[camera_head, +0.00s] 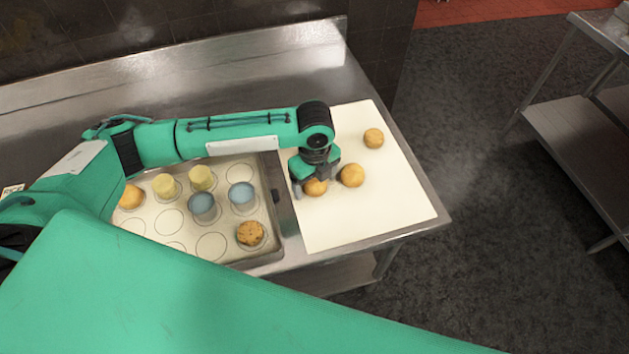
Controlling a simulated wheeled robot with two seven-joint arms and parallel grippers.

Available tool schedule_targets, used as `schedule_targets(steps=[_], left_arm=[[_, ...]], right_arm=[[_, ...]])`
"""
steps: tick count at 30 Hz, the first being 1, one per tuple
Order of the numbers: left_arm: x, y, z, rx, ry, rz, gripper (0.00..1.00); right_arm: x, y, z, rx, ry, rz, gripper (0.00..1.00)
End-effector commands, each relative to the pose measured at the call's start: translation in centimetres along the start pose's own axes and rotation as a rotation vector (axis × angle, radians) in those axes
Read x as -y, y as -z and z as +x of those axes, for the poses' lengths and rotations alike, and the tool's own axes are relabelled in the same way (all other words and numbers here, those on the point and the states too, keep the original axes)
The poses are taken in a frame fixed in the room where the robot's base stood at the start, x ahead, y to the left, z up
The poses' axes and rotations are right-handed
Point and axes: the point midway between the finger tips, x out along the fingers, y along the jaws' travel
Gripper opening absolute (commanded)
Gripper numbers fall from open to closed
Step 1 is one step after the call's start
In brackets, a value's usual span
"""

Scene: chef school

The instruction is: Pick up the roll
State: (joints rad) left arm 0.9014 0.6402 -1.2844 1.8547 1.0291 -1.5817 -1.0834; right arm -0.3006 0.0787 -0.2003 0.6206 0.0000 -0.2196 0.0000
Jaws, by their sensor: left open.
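Three round golden-brown rolls are on a cream board (335,228) at the right end of the steel counter. One roll (315,188) is directly below my left gripper (311,190), partly hidden by it. My left gripper is open and points down over this roll; I cannot tell whether the fingers touch it. A second roll (352,175) sits just right of the gripper. A third roll (373,138) lies farther back on the board. My right gripper is not in view.
A baking tray (279,235) left of the board holds yellow cups (202,178), blue cups (243,196), a crumbly brown item (250,233) and another roll-like item (131,196). The board's front part is clear. A steel table (580,130) stands across the floor at right.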

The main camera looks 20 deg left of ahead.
Motion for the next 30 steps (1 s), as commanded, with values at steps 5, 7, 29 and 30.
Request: schedule_targets(steps=[5,7,29,30], left_arm=[[0.0,0.0,0.0,0.000,0.000,0.000,0.58],[0.0,0.0,0.0,0.000,0.000,0.000,0.44],[0.1,-0.1,-4.6,0.002,0.005,0.000,0.31],[0.1,-0.1,-5.7,0.002,0.006,0.001,0.31]], right_arm=[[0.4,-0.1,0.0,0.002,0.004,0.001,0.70],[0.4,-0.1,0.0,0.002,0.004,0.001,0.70],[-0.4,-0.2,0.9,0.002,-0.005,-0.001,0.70],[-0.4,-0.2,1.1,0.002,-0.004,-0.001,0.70]])
